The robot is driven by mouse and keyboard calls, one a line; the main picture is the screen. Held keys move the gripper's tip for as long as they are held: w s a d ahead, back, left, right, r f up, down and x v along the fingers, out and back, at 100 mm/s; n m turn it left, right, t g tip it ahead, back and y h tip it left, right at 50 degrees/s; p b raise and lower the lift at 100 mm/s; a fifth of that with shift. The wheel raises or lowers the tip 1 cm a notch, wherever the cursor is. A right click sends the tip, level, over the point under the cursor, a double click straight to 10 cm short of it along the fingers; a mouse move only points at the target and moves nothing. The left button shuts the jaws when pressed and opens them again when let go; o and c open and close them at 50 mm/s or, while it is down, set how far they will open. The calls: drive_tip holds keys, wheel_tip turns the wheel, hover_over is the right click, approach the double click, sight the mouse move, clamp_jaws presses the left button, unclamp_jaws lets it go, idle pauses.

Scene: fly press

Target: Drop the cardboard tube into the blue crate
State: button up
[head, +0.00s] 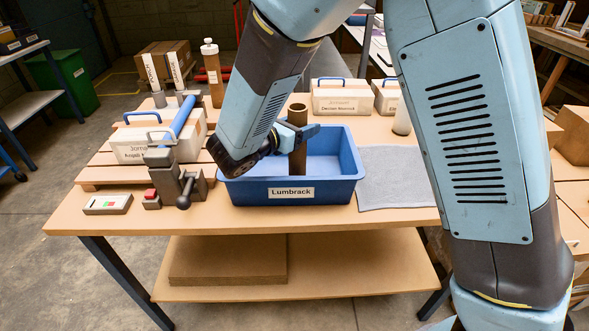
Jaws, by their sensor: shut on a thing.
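The cardboard tube (298,150) is brown, open at its top end and upright. My gripper (300,133) is shut on its upper part. The blue crate (349,179), labelled "Lumbrack", stands on the wooden table directly below and around the tube in the head view. The tube's lower end shows against the crate's inside, and I cannot tell whether it touches the crate floor. My arm hides the crate's left back corner.
A small fly press (168,175) stands left of the crate, near a button box (108,204). A grey cloth (395,178) lies to the right. White labelled boxes (341,99) stand behind, and a capped brown bottle (212,75) stands at the back left.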

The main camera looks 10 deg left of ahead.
drive_tip(key=shift+f, duration=0.45)
drive_tip(key=o, duration=1.1)
drive_tip(key=shift+o, duration=0.2)
drive_tip(key=shift+s, duration=0.1)
drive_tip(key=v, duration=1.3)
drive_tip(key=shift+s+a, duration=0.2)
drive_tip(key=shift+s, duration=0.1)
